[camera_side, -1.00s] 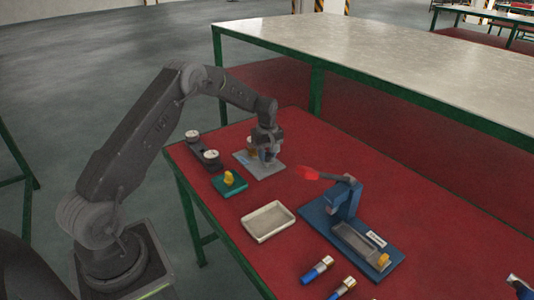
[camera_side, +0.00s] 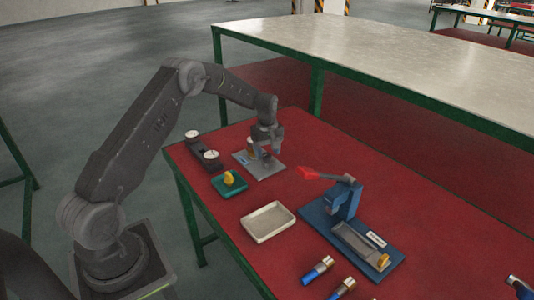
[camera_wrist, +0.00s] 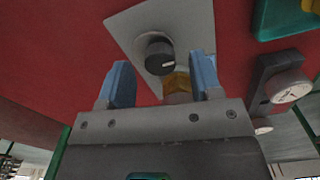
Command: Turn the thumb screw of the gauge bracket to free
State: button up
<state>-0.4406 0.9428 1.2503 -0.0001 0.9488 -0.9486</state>
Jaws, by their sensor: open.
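A grey plate (camera_side: 268,172) lies on the red table top under my gripper (camera_side: 267,153). In the wrist view the plate (camera_wrist: 124,22) carries a round black knob (camera_wrist: 157,54) with a white mark, and a brass-yellow part (camera_wrist: 177,85) stands nearer to me. I cannot tell for certain which of these is the thumb screw. My gripper (camera_wrist: 163,78) is open. Its two blue finger pads show on either side of the brass part and the knob, and no contact shows. In the side view the gripper hides much of what is on the plate.
A dark block with two round dials (camera_side: 202,148) stands left of the plate. A green block with a yellow piece (camera_side: 229,180) is in front. A pale tray (camera_side: 268,222), a blue fixture with a red handle (camera_side: 343,200) and blue cylinders (camera_side: 317,270) are nearer the camera.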

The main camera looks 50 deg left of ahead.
aim_at(267, 155)
notch_tip(267, 155, up, 13)
jog(key=shift+f, duration=0.2)
dwell(0.3)
jog(key=s+d+r+m+t, duration=0.3)
jog(key=s+d+r+m, duration=0.4)
jog(key=s+d+r, duration=0.55)
jog(key=s+d+m+t, duration=0.1)
jog(key=s+d+m, duration=0.3)
jog(key=s, duration=0.5)
jog(key=s+d+m+t, duration=0.1)
jog(key=s+d+m, duration=0.4)
jog(key=s, duration=0.5)
jog(key=shift+d+f+t, duration=0.3)
jog(key=shift+d+f, duration=0.15)
jog(key=shift+d, duration=0.8)
